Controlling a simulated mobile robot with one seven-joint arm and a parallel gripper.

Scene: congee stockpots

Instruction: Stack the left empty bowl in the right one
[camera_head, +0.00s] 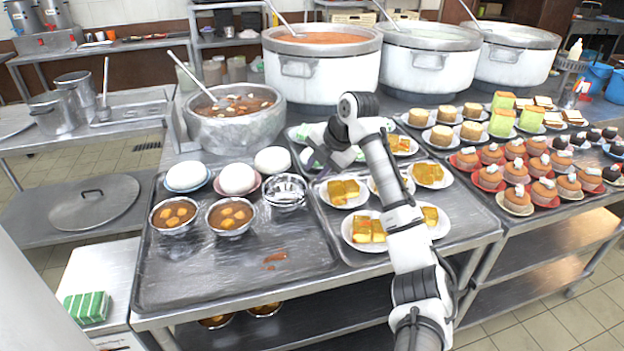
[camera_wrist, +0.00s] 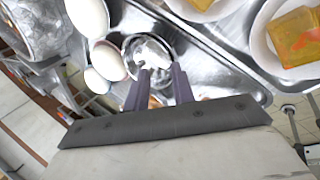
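A shiny metal bowl (camera_head: 285,192) stands upright on the left tray, to the right of two filled bowls. Its wall shows more than one bright band, so I cannot tell whether it is one bowl or two nested. No second separate empty bowl shows. In the wrist view the metal bowl (camera_wrist: 133,48) lies beyond my fingertips. My gripper (camera_head: 314,158) is above and right of the bowl in the head view. In the wrist view my gripper (camera_wrist: 160,76) has its two fingers apart, with nothing seen held between them.
Two bowls of orange food (camera_head: 174,214) (camera_head: 231,215) and white buns (camera_head: 238,179) share the left tray (camera_head: 200,275). Plates of yellow cake (camera_head: 343,191) fill the right tray. A steel pot (camera_head: 235,128) stands behind.

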